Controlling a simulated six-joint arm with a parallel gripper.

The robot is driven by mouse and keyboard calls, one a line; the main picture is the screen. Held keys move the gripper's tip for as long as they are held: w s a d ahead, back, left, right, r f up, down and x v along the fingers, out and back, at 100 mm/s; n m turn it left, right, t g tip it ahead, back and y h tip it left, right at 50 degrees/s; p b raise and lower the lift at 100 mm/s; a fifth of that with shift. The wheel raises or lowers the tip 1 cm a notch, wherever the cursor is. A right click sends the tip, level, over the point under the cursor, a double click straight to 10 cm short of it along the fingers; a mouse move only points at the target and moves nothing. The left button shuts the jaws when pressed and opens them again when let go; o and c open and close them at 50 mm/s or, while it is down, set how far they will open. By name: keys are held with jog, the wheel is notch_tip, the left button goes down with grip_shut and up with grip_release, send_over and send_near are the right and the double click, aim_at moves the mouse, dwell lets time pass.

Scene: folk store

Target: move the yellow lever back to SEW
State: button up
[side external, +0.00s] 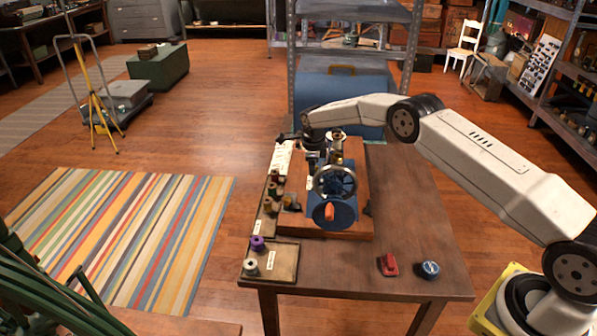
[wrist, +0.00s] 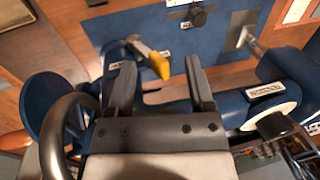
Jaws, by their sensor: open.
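The yellow-tipped lever (wrist: 160,66) shows in the wrist view, its grey shaft slanting up and left to a pivot on the blue sewing machine (wrist: 225,65). My gripper (wrist: 158,61) is open, with one dark finger on each side of the yellow tip. A gap shows between tip and fingers, and I cannot tell their difference in depth. Small white labels lie near the lever, too small to read, so I cannot make out SEW. In the side view my gripper (side external: 312,158) is over the sewing machine (side external: 340,212); the lever cannot be made out there.
The machine's handwheel (side external: 335,183) and wooden base (side external: 362,222) are close to my gripper. Thread spools stand in a tray (side external: 284,265) and along the left side. A red object (side external: 388,265) and a blue round tin (side external: 429,269) lie at the table's front right. The table's right side is clear.

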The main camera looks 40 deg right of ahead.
jog(key=shift+s+a, duration=0.15)
dwell(0.4)
jog(key=shift+s+a+r, duration=0.1)
jog(key=shift+s+a, duration=0.1)
jog(key=shift+s, duration=0.05)
jog(key=shift+s+a, duration=0.1)
jog(key=shift+a, duration=0.05)
